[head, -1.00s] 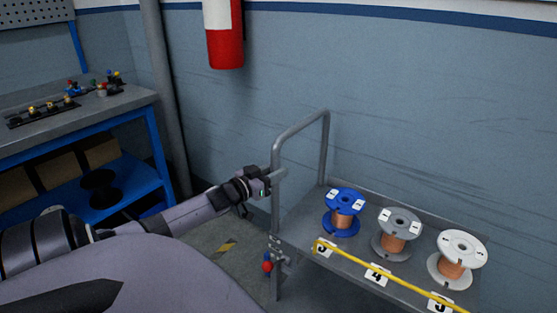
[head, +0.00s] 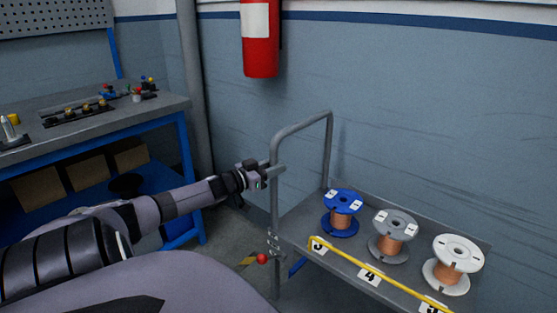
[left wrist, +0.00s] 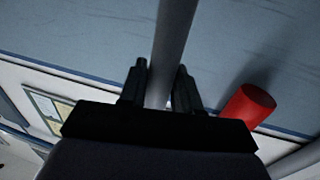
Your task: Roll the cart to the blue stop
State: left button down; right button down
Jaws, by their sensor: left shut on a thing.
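The grey cart (head: 400,296) stands at the right in the head view, with a tall tube handle (head: 328,150) at its left end. My left gripper (head: 268,174) is shut on the near upright of this handle. In the left wrist view the grey tube (left wrist: 172,50) runs between the two fingers (left wrist: 158,90). A small blue strip (head: 297,266) shows low by the cart's left end; I cannot tell whether it is the blue stop. My right gripper is not in view.
The cart carries a blue spool (head: 342,200), a grey spool (head: 392,225) and a white spool (head: 455,255) behind a yellow bar (head: 375,270). A blue-framed workbench (head: 100,135) stands left. A red extinguisher (head: 261,55) hangs on the wall behind. Some floor shows between bench and cart.

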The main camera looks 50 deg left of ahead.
pick_arm(q)
jog(key=shift+a+r, duration=0.1)
jog(key=shift+a, duration=0.25)
jog(key=c, duration=0.9)
grip_release()
jog(key=shift+c, duration=0.2)
jog(key=shift+s, duration=0.1)
jog(key=s+p, duration=0.3)
jog(key=s, duration=0.4)
jog(key=shift+d, duration=0.15)
